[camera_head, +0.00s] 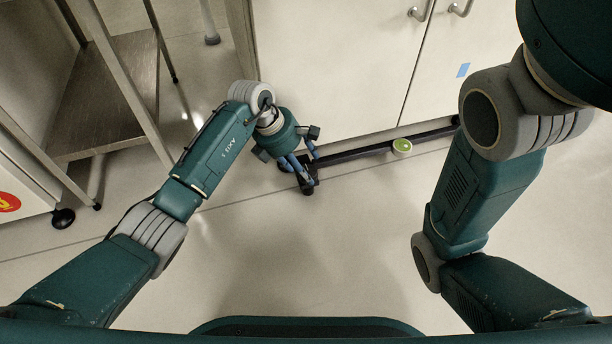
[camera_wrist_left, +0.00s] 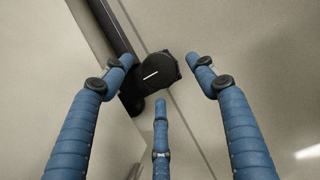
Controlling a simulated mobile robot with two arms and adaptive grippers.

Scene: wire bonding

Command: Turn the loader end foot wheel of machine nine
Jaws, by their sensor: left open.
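A black round foot wheel (camera_wrist_left: 157,72) with a white line on its top sits at the end of a dark rail. In the head view this wheel (camera_head: 307,187) is low at the foot of the white cabinet, partly behind my fingers. My left gripper (camera_head: 302,167) points down over it. In the left wrist view its three blue fingers (camera_wrist_left: 160,80) are spread open around the wheel, with a gap visible on each side. I cannot tell whether the lower finger touches it. My right arm is at the right, with its gripper out of view.
The white cabinet (camera_head: 330,60) has metal handles and a blue tape piece (camera_head: 463,70). A green disc (camera_head: 402,146) sits along the dark rail (camera_head: 360,152). A steel shelf frame (camera_head: 105,95) and a black caster (camera_head: 63,218) stand at left. The middle floor is clear.

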